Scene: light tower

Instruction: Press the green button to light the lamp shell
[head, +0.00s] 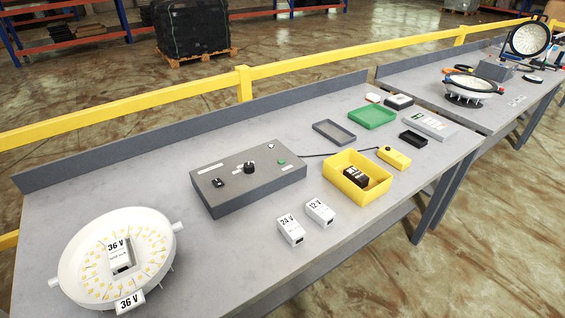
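A grey control box (248,182) sits on the middle of the grey workbench. The small green button (282,162) is on its top at the right. A black knob (249,168) and a black switch (218,183) are also on its top. The round white lamp shell (75,257) lies at the front left of the bench, with rows of small yellow elements inside. A white block labelled 36 V (120,254) sits in the shell, and a 36 V label (130,303) is at its front rim. Neither gripper is in view.
White blocks labelled 24 V (290,230) and 12 V (320,211) stand right of the box. A yellow bin (340,187) holds a dark block (356,177). A yellow device (394,158), green tray (372,117) and black trays stand farther right. Bare bench lies between shell and box.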

